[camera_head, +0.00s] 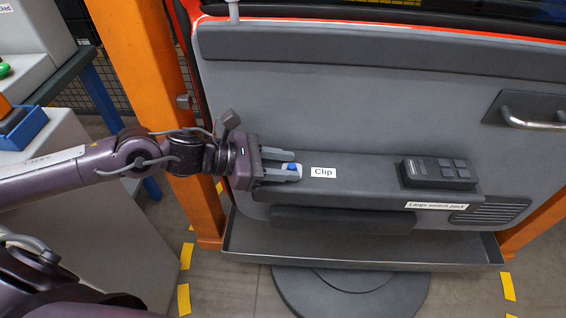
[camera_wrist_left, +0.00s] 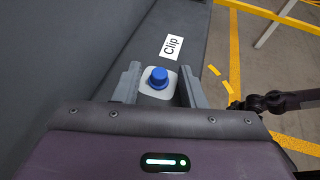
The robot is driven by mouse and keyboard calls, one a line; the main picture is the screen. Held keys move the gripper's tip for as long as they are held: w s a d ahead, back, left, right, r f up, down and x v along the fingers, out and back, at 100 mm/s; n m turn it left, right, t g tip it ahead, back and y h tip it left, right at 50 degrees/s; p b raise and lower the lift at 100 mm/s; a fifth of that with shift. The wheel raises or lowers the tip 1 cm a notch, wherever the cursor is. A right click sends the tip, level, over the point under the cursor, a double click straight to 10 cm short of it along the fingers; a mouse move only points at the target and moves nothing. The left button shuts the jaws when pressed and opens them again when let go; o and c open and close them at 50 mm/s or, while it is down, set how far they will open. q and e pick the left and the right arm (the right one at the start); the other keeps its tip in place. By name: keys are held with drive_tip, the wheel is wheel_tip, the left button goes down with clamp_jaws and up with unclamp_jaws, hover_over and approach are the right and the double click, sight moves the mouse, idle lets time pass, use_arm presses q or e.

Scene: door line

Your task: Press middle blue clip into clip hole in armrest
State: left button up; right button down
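A blue clip (camera_wrist_left: 158,77) stands upright on a pale square patch (camera_wrist_left: 146,91) on the dark grey armrest (camera_head: 365,168), beside the white "Clip" label (camera_head: 323,172). The clip also shows in the head view (camera_head: 291,167). My left gripper (camera_wrist_left: 160,86) has its fingers apart, one on each side of the clip, with visible gaps to it. In the head view my left gripper (camera_head: 290,165) reaches in from the left, over the armrest's left end. The hole under the clip is hidden. A dark arm of mine shows at the right of the wrist view; its gripper is unclear.
A black switch pack (camera_head: 438,173) sits on the armrest's right part, above the "Large switch pack" label (camera_head: 438,206). A door handle (camera_head: 535,110) is at upper right. An orange post (camera_head: 150,80) stands left of the door. A grey tray ledge (camera_head: 360,254) runs below.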

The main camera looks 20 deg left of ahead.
use_arm(q)
drive_tip(key=shift+v, duration=0.9)
drive_tip(key=p+v, duration=0.2)
drive_tip(key=v, duration=0.2)
drive_tip(key=shift+s+a+r, duration=0.1)
drive_tip(key=shift+a+r, duration=0.05)
drive_tip(key=shift+a, duration=0.05)
drive_tip(key=shift+v, duration=0.75)
